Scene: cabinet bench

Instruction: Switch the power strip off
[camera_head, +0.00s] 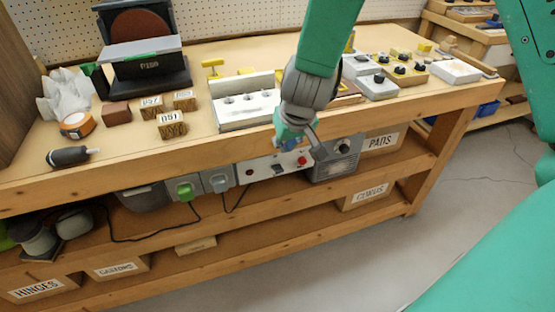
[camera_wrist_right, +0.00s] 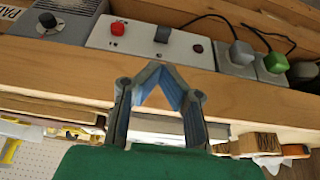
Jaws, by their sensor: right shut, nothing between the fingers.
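The power strip (camera_head: 262,172) is a pale panel mounted under the front edge of the bench top. It also shows upside down in the right wrist view (camera_wrist_right: 138,40). A grey plug (camera_wrist_right: 238,54) and a green plug (camera_wrist_right: 272,66) sit at one end. My right gripper (camera_head: 299,143) is shut and empty, in front of the bench edge, apart from the strip. Its fingertips (camera_wrist_right: 154,66) point toward the panel. The switch's position is unclear. My left gripper is not in view.
The wooden bench edge (camera_head: 115,169) juts above the strip. A grey box with a black knob (camera_head: 343,146) adjoins it. A white block with holes (camera_head: 247,110) and several wooden blocks stand on the bench. Cables hang over the lower shelf (camera_head: 140,225).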

